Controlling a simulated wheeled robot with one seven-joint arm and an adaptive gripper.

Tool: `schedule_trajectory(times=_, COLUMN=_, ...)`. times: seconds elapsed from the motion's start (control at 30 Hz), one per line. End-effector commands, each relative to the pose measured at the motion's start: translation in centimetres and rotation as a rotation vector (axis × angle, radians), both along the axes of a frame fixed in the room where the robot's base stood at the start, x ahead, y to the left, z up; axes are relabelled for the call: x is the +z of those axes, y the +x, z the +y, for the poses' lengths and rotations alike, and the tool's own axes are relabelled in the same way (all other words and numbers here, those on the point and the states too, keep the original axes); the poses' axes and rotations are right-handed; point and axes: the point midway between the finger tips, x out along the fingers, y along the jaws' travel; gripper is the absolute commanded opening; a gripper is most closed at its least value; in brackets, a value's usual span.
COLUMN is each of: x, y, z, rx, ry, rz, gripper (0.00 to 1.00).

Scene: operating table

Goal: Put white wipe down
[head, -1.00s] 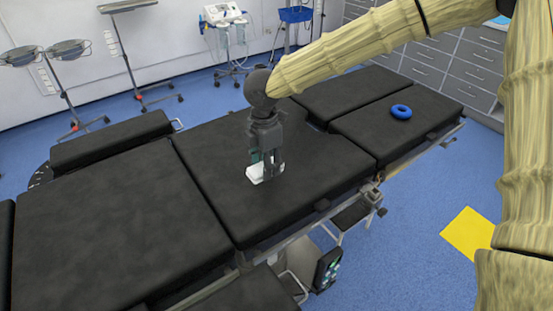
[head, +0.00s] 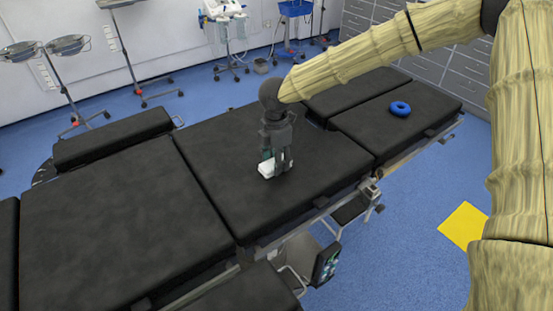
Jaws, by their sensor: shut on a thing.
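The white wipe (head: 267,170) is a small white piece low over the middle section of the black operating table (head: 215,205). My gripper (head: 275,168) points down and is shut on the wipe, with its fingers partly covering it. I cannot tell whether the wipe touches the table pad or is just above it.
A blue ring (head: 400,108) lies on the table's right far section. The pad around my gripper is clear. An armrest pad (head: 112,138) runs along the far left side. Stands with trays (head: 67,45) and a medical cart (head: 225,12) are behind the table.

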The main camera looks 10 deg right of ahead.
Motion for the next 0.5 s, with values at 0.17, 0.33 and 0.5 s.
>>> schedule_trajectory(times=0.17, x=-0.19, y=-0.02, z=0.00, rx=0.000, ry=0.000, rz=0.001, gripper=0.28)
schedule_trajectory(times=0.33, x=-0.27, y=-0.01, z=-0.02, rx=0.000, ry=0.000, rz=0.000, gripper=0.64)
schedule_trajectory(times=0.5, x=-0.26, y=-0.01, z=0.00, rx=0.000, ry=0.000, rz=0.000, gripper=0.65)
